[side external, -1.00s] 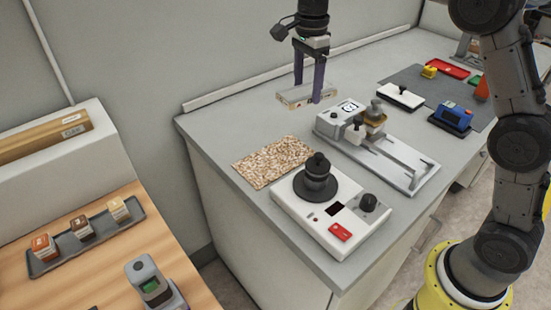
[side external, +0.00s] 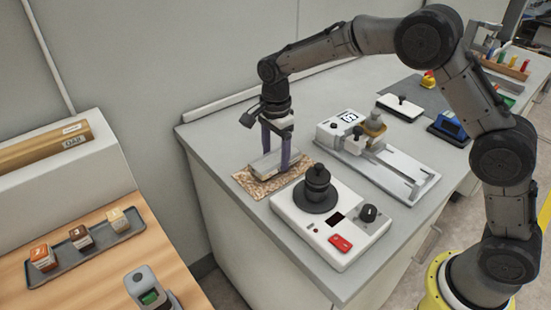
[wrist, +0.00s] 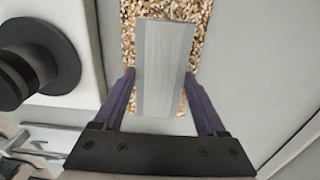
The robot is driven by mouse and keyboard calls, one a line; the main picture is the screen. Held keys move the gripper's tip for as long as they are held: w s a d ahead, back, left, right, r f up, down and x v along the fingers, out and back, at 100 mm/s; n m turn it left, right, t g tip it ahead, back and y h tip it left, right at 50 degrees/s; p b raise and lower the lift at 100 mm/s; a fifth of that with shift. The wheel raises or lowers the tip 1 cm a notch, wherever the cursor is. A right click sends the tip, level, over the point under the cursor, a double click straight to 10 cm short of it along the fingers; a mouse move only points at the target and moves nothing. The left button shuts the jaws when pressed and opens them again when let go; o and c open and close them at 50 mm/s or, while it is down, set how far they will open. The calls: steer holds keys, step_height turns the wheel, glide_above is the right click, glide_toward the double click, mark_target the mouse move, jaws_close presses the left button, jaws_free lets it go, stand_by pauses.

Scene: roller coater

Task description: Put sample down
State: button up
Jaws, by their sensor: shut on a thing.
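I cannot tell whether the sample touches the mat.
A white device (side external: 330,222) with a black round knob stands right beside the mat. Behind it is a white instrument with rails (side external: 395,172). A wooden bench (side external: 75,285) with a tray of small blocks is at the left. The grey wall runs close behind.

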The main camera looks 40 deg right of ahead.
steer(key=shift+f, duration=0.85)
steer(key=shift+f, duration=0.1)
steer(key=o, duration=1.3)
steer(key=shift+f, duration=0.1)
